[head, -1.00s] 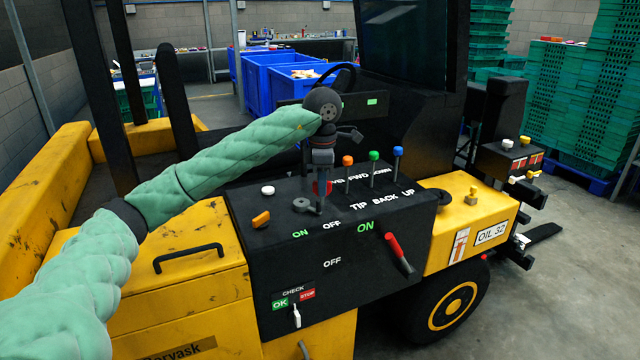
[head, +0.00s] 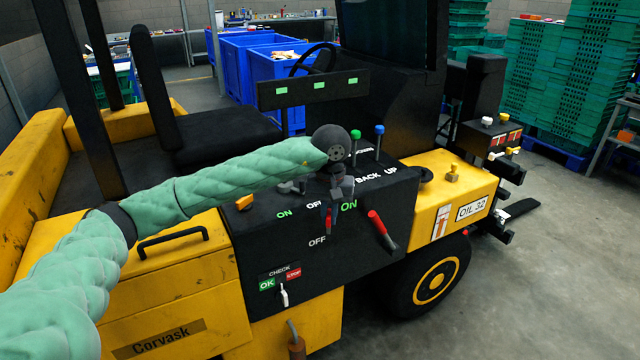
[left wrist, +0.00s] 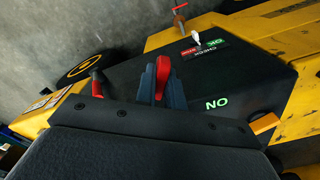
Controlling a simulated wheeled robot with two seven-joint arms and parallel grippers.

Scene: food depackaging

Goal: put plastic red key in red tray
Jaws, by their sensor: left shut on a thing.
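My left gripper (head: 331,212) points down in front of the black control panel of a yellow vehicle. In the left wrist view its two fingers (left wrist: 162,88) are shut on a red plastic piece, the red key (left wrist: 162,70). In the head view the key (head: 328,217) is a small red patch between the fingers, mostly hidden by them. I cannot tell if the key touches the panel. I cannot make out a red tray in either view. My right gripper is not in view.
A red-handled lever (head: 379,228) sticks out of the panel just right of the gripper. Green (head: 355,140) and blue (head: 379,135) knobbed levers stand behind. A CHECK switch (head: 284,296) is lower left. Blue bins (head: 235,60) and green crates (head: 545,85) stand farther back.

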